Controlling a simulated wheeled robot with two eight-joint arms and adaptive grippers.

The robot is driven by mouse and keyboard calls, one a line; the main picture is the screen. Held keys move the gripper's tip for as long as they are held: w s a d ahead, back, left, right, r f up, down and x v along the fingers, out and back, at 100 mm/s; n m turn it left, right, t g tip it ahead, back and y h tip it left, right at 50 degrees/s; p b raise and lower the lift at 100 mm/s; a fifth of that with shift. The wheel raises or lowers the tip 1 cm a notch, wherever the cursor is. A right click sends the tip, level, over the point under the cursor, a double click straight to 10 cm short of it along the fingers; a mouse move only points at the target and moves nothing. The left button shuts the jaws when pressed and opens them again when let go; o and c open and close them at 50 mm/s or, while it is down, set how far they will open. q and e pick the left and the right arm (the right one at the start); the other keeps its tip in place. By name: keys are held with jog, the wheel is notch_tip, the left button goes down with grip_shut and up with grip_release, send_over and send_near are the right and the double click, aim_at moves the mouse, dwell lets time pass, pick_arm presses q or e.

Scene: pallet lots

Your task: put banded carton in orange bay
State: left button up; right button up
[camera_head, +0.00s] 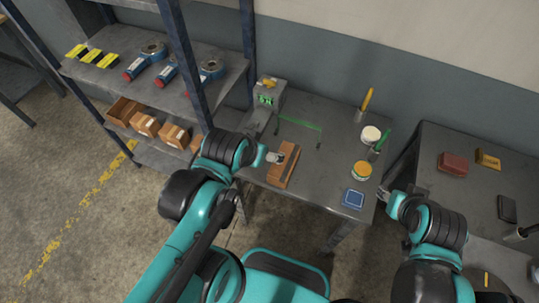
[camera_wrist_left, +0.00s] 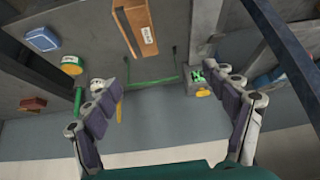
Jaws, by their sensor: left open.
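A brown carton (camera_head: 289,162) with a dark band along it lies on the grey table. The left wrist view shows it at the top, with a white label on the carton (camera_wrist_left: 148,34). My left gripper (camera_head: 272,157) is at the carton's left end in the head view. In the left wrist view my left gripper (camera_wrist_left: 166,82) has its fingers wide apart with nothing between them. My right gripper (camera_head: 388,199) is by the table's right edge, small and partly hidden, its jaws unclear. I cannot make out an orange bay in either view.
Shelves at left hold several brown cartons (camera_head: 174,136).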

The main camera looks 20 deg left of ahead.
pick_arm(q)
jog(key=w+d+f+g+b, duration=0.1)
jog(key=w+d+f+g, duration=0.15)
jog(key=w+f, duration=0.3)
jog(key=g+b, duration=0.1)
jog(key=g, duration=0.3)
send_over(285, 160)
jog(key=s, duration=0.1)
notch_tip(285, 160, down, 7)
jog(key=shift+a+f, duration=0.1)
notch_tip(285, 160, down, 2)
jog(key=shift+f+b, duration=0.25)
jog(key=shift+b, duration=0.3)
jog(key=f+b, duration=0.1)
jog(key=f, duration=0.1)
jog(key=f+b, duration=0.1)
jog(key=w+f+b, duration=0.1)
jog(key=f, duration=0.1)
jog(key=shift+f, duration=0.35)
jog(key=shift+r, duration=0.1)
jog(key=c, duration=1.3)
